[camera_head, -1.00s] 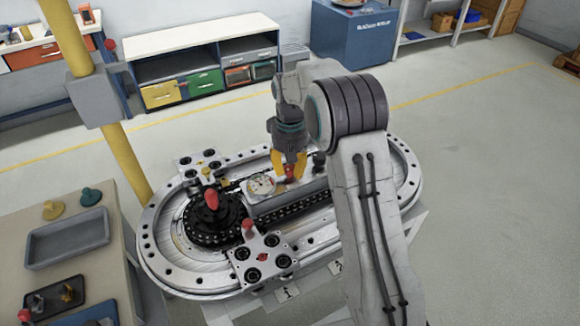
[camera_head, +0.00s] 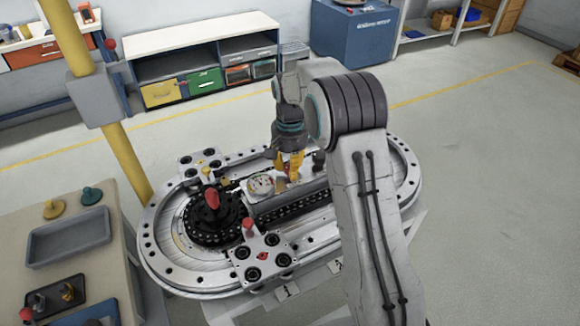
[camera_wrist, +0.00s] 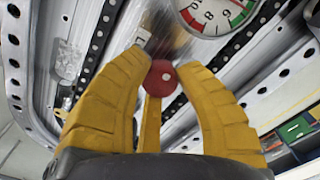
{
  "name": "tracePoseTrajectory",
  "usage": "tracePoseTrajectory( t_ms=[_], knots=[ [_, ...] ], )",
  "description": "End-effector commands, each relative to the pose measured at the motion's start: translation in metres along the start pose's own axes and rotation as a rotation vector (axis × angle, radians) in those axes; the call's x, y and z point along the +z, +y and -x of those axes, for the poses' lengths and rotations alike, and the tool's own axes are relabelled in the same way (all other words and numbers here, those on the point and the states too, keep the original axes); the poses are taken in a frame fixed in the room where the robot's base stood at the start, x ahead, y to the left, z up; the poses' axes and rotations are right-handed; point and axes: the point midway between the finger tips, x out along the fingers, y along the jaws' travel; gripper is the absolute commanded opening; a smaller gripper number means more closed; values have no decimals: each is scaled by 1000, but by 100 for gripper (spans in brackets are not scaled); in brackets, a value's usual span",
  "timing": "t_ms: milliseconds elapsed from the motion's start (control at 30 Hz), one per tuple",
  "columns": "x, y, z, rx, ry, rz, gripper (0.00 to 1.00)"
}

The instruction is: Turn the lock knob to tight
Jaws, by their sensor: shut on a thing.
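The lock knob (camera_wrist: 161,78) shows in the wrist view as a round red cap between my yellow fingers. My gripper (camera_head: 291,170) points down over the middle of the ring track and is shut on this knob. The wrist view also shows my gripper (camera_wrist: 163,66), with a finger on each side of the red cap and a third behind it.
The oval ring track (camera_head: 168,272) surrounds the work area. A red-topped handle (camera_head: 212,198) stands on the black turntable, and another red knob (camera_head: 248,225) stands near the front plate. A yellow post (camera_head: 125,160) rises at the left. A side table holds a grey tray (camera_head: 68,238).

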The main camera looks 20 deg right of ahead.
Motion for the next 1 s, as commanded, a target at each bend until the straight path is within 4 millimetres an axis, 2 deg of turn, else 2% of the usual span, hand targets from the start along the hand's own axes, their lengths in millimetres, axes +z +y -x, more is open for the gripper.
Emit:
tracePoseTrajectory(
  t_ms=[400,433,700,1000],
  knots=[
    [2,1,-3,5,-9,-4,0],
    [2,1,-3,5,-9,-4,34],
    [1,0,-1,2,-4,-4,57],
    [0,0,2,1,-1,-3,57]
  ],
)
